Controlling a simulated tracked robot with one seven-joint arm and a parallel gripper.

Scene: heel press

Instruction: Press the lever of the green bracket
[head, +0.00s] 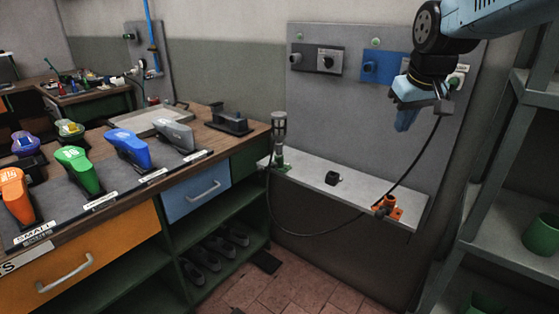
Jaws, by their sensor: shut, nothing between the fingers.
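My gripper (404,122) is shut and empty, pointing down in front of the grey wall panel. It is well to the right of the green bracket and higher in the picture, apart from it.
An orange bracket (387,208) stands at the ledge's right end, with a black cable running up from it behind my gripper. A blue wall box (380,67) is beside my gripper. Metal shelving (500,150) stands at right.

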